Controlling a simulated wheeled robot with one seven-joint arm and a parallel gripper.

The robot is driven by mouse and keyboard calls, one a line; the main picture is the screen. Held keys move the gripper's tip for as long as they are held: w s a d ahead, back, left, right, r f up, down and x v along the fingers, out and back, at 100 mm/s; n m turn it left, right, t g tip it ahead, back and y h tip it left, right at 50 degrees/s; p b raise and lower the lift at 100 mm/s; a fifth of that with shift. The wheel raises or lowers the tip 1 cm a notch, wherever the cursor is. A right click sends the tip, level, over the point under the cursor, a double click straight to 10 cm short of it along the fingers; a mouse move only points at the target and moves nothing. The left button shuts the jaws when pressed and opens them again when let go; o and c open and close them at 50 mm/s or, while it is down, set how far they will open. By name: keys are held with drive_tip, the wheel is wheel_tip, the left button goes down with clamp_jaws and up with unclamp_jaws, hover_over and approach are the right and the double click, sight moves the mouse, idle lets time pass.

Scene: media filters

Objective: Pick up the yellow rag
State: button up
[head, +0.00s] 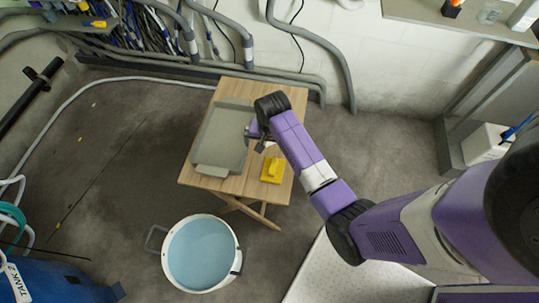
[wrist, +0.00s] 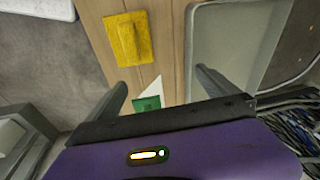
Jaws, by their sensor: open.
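The yellow rag (head: 272,170) lies folded on the right part of a small wooden table (head: 219,184). In the wrist view the rag (wrist: 128,38) shows at the top, with a raised fold along its middle. My gripper (head: 256,140) is above the table, near the tray's right edge and behind the rag in the head view.
A grey tray (head: 237,118) takes up the table's left side. A white-and-green item (wrist: 148,103) lies on the table below my fingers. A white bucket of bluish liquid (head: 236,262) stands on the floor before the table. Pipes and cables (head: 150,28) run along the wall behind.

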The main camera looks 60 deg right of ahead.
sight(273, 166)
drive_tip(key=s, duration=0.1)
drive_tip(key=s+a+f+g, duration=0.1)
drive_tip(key=s+m+g+y, duration=0.1)
drive_tip(key=shift+s+a+f, duration=0.2)
drive_tip(key=shift+s+a, duration=0.15)
drive_tip(key=shift+a, duration=0.05)
drive_tip(key=shift+s+a+f, duration=0.1)
drive_tip(key=shift+s+f, duration=0.05)
drive_tip(key=shift+f, duration=0.85)
drive_tip(key=shift+s+f, duration=0.15)
drive_tip(key=shift+f, duration=1.3)
drive_tip(key=shift+s+f, duration=0.15)
drive_tip(key=shift+f, duration=1.25)
drive_tip(key=c, duration=1.5)
